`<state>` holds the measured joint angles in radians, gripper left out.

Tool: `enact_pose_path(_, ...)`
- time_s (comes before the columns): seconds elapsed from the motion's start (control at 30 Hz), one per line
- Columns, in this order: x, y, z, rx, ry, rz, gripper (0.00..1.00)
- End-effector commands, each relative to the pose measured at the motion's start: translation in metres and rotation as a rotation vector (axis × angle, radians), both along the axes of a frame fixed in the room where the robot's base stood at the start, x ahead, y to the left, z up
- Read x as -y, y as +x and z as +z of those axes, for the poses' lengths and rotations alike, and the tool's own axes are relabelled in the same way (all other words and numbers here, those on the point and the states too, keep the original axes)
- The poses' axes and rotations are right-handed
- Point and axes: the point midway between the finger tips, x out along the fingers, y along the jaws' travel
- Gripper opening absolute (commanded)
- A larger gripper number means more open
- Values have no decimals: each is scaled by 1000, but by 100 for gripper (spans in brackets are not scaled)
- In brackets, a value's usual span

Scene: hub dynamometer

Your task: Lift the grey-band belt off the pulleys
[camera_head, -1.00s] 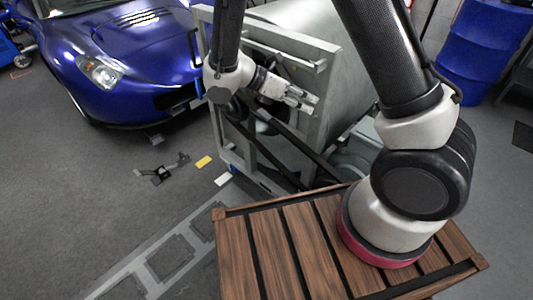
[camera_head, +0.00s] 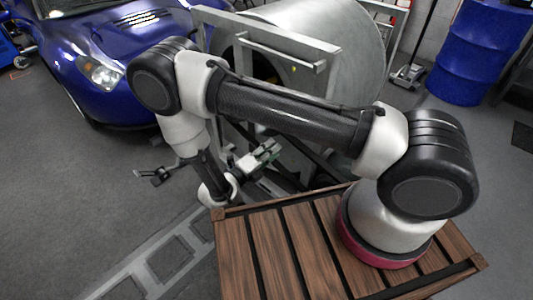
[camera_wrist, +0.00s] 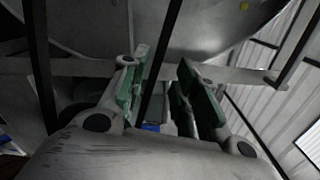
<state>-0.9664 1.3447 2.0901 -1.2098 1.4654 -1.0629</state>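My gripper (camera_head: 262,155) is low beside the dynamometer frame, its fingers pointing toward it. In the wrist view the two green-lined fingers (camera_wrist: 160,95) stand apart with a gap between them. A dark belt strand (camera_wrist: 161,70) runs down the picture in line with that gap; I cannot tell whether it lies between the fingers or behind them. Another dark strand (camera_wrist: 38,60) runs down at the left. No grey band can be made out on either strand. The pulleys are not clearly visible, as my arm hides much of the frame's lower part in the head view.
The grey metal frame (camera_head: 320,66) and large drum (camera_head: 368,50) stand close behind my gripper. A blue car (camera_head: 95,50) is at left, a blue barrel (camera_head: 480,50) at right.

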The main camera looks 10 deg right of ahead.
Motion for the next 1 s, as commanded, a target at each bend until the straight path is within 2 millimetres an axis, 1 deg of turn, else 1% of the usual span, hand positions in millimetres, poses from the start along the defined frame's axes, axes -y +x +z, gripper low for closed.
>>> enact_pose_path(0.1, 15, 9, 0, -1, 0, -5, 30)
enact_pose_path(0.6, 68, 44, 1, 2, 1, -5, 30)
enact_pose_path(0.8, 80, 53, 0, 0, 1, -3, 30)
enact_pose_path(1.0, 84, 55, 0, 1, 2, -2, 30)
